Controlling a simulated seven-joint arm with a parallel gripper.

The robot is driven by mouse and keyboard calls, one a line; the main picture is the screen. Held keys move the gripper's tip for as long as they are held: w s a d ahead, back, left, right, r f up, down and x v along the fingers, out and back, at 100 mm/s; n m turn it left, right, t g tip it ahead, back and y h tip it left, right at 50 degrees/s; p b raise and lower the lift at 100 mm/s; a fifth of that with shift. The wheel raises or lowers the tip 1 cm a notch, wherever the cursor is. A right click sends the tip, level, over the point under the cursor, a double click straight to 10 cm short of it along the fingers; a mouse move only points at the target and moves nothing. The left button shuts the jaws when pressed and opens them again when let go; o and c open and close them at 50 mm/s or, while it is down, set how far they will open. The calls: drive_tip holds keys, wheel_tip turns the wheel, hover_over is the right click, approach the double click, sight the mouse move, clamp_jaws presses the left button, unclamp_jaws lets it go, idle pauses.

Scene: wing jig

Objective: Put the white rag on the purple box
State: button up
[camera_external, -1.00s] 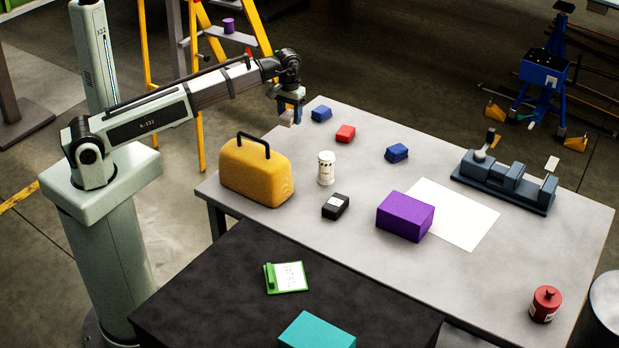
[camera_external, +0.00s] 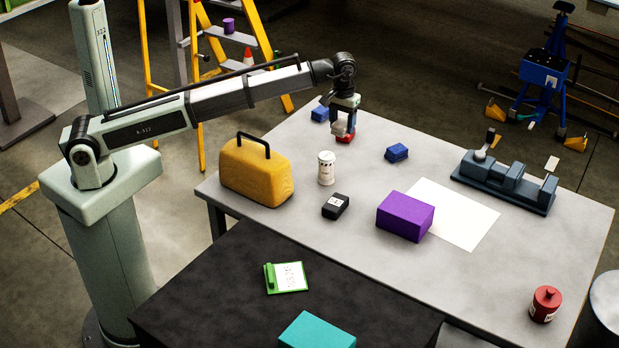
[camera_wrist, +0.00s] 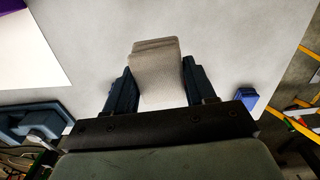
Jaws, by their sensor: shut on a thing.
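The white rag, a folded off-white cloth (camera_wrist: 156,65), is pinched between the two dark fingers of my gripper (camera_wrist: 158,82) in the wrist view. In the external view my gripper (camera_external: 344,118) holds it in the air over the far left part of the grey table, in front of or above a red folded piece (camera_external: 345,138). The purple box (camera_external: 405,216) stands on the table, nearer the camera and to the right of my gripper, apart from it. Its corner shows at the top left of the wrist view (camera_wrist: 9,5).
A white sheet (camera_external: 460,215) lies beside the purple box. Blue folded pieces (camera_external: 397,152), a white canister (camera_external: 327,168), a black box (camera_external: 335,206) and a yellow case (camera_external: 256,172) stand around. A dark vise (camera_external: 505,180) is at the right.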

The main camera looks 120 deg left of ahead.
drive_tip(key=w+d+r, duration=0.1)
drive_tip(key=w+d, duration=0.2)
drive_tip(key=w, duration=0.6)
drive_tip(key=w+d+r, duration=0.2)
drive_tip(key=w+d, duration=0.1)
drive_tip(key=w, duration=0.6)
hover_over(407, 207)
drive_tip(key=shift+m, duration=0.3)
drive_tip(key=shift+f, duration=4.35)
drive_tip(key=shift+f, duration=0.1)
drive_tip(key=o, duration=1)
wheel_tip(407, 207, up, 12)
drive_tip(key=shift+r, duration=0.15)
